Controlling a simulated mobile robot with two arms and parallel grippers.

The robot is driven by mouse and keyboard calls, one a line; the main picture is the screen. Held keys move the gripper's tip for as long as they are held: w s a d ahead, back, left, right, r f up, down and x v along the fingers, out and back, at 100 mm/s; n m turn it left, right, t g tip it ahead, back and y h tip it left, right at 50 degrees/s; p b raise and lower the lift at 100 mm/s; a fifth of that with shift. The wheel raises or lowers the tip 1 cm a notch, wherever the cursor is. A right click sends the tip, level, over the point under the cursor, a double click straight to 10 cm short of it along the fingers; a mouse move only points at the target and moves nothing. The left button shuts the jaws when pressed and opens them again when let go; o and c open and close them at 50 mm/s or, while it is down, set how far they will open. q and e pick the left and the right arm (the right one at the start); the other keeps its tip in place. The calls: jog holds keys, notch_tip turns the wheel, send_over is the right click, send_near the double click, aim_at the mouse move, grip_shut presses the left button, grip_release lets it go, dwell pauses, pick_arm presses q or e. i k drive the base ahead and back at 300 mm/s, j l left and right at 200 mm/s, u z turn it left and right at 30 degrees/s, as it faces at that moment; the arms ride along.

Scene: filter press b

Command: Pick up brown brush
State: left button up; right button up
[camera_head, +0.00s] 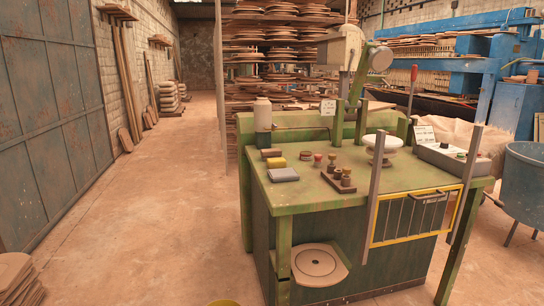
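A green workbench (310,196) stands at centre right. Near the left end of its top lies a small brown block (270,153), which may be the brown brush; it is too small to make out bristles. A yellow block (276,163) lies just in front of it, and a grey flat block (284,175) in front of that. Neither of my grippers shows in the head view.
A wooden holder (339,181) with small knobbed pieces, a white round dish (383,143) and a control box (452,160) are farther right. The floor (150,220) left of the bench is clear.

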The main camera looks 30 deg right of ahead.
aim_at(265, 154)
jog(key=z, duration=1.15)
